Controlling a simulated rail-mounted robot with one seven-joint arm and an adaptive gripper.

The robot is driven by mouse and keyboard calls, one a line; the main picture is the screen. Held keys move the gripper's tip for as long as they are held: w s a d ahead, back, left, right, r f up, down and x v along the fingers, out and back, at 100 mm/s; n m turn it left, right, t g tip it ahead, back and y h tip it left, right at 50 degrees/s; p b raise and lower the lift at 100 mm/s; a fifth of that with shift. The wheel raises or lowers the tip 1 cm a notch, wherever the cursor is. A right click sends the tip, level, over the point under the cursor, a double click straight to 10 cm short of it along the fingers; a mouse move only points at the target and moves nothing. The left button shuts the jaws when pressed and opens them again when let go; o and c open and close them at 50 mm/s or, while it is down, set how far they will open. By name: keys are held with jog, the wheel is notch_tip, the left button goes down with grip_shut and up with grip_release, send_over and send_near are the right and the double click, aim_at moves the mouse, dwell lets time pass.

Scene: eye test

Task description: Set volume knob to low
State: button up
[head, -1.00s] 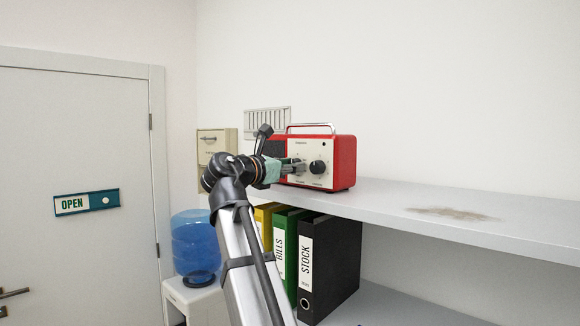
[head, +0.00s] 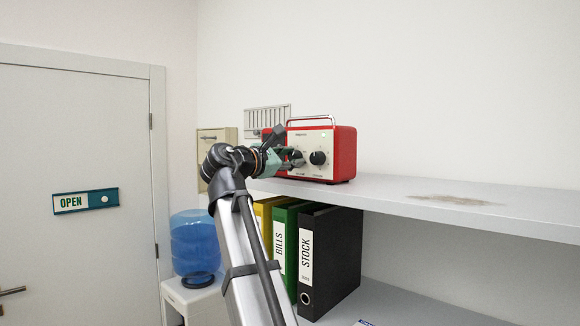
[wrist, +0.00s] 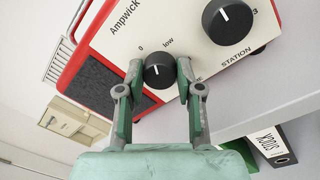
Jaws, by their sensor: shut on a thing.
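The red radio (head: 346,152) with a cream front stands on the shelf. In the wrist view its black volume knob (wrist: 160,70) has a white pointer mark, pointing roughly up towards the gap between the "0" and "low" labels; the exact setting is hard to tell. My gripper (wrist: 158,74) has one finger on each side of this knob and is shut on it. In the head view my gripper (head: 294,157) is at the left part of the radio front and partly hides the knob.
The station knob (wrist: 227,20) is close to the right of my fingers. The shelf (head: 400,195) is free to the right, apart from a brown stain (head: 452,200). Binders (head: 330,260) stand below. A blue water bottle (head: 194,245) and a door (head: 80,150) are at left.

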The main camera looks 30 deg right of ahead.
jog(key=m+b, duration=0.3)
jog(key=m, duration=0.2)
dwell(0.5)
jog(key=o, duration=1.2)
jog(key=shift+c, duration=0.2)
jog(key=shift+a, duration=0.1)
jog(key=v, duration=1.1)
jog(key=shift+a, duration=0.4)
jog(key=shift+s+f+m, duration=0.1)
jog(key=shift+m, duration=0.2)
